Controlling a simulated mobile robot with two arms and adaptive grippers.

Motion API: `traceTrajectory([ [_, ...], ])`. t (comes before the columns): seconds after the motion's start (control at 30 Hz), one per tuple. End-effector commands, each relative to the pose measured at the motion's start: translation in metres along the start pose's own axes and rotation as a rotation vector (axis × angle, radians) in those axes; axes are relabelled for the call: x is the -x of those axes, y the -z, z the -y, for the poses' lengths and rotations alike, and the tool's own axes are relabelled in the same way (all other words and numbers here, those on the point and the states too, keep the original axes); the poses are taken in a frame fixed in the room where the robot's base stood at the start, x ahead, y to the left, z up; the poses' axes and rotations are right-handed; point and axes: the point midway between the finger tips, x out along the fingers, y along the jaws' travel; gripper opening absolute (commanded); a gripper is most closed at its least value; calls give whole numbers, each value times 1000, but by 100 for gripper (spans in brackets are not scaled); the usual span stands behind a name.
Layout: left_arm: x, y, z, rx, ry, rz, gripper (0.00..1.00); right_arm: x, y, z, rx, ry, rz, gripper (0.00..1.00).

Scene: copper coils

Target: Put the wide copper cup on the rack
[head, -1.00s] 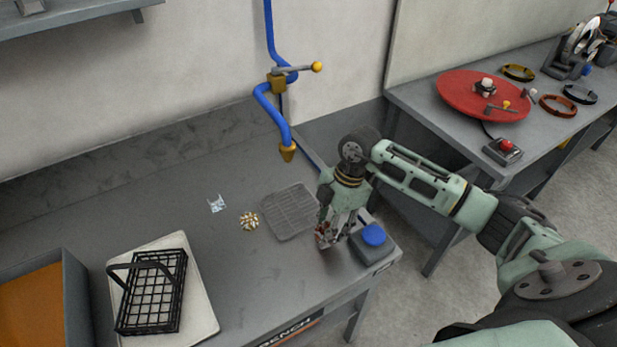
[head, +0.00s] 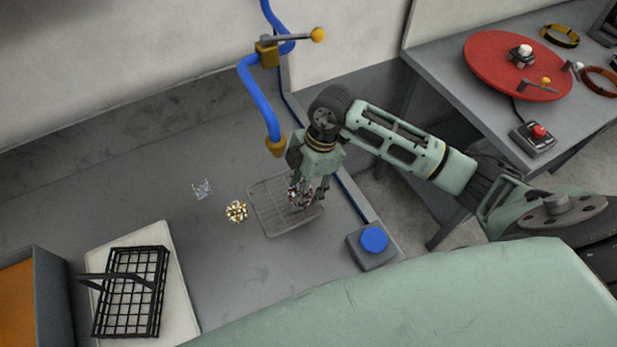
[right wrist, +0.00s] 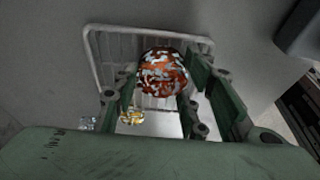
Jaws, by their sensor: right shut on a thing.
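My right gripper (head: 307,193) is shut on a rounded copper cup (right wrist: 162,74), reddish-brown with pale patches. In the head view the fingers mostly hide the cup. The gripper is over the right part of a grey wire rack (head: 265,216) below the tap. In the right wrist view the rack (right wrist: 91,55) shows behind and around the cup. Whether the cup touches the rack I cannot tell. My left gripper is not in view.
A gold cluster (head: 236,212) and a clear, glassy piece (head: 202,189) lie left of the rack. A blue button box (head: 373,241) stands to its right. The blue tap pipe (head: 257,98) hangs close by. A black wire basket (head: 131,290) stands on a pale tray (head: 186,305).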

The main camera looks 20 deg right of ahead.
Motion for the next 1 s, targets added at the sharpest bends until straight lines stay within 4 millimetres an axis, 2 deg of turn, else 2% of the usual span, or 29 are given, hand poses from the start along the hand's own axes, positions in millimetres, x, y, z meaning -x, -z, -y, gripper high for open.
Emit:
traceTrajectory([
  [0.03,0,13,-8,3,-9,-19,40,-4,-2,4,-2,11,6,9],
  [0.13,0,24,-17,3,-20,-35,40,-4,-2,4,-3,11,6,9],
  [0.23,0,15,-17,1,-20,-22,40,-4,-2,3,-2,10,5,9],
  [0.33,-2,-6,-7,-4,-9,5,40,-6,-3,3,-2,10,5,9],
  [0.37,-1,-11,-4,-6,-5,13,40,-6,-3,3,-2,10,5,40],
  [0.47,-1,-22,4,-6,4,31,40,-6,-3,3,-2,10,5,49],
  [0.57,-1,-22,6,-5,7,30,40,-6,-3,3,-2,9,5,58],
  [0.87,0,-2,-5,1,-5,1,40,-5,-2,3,-1,9,4,58],
  [1.0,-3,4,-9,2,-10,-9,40,4,-2,2,0,5,5,58],
])
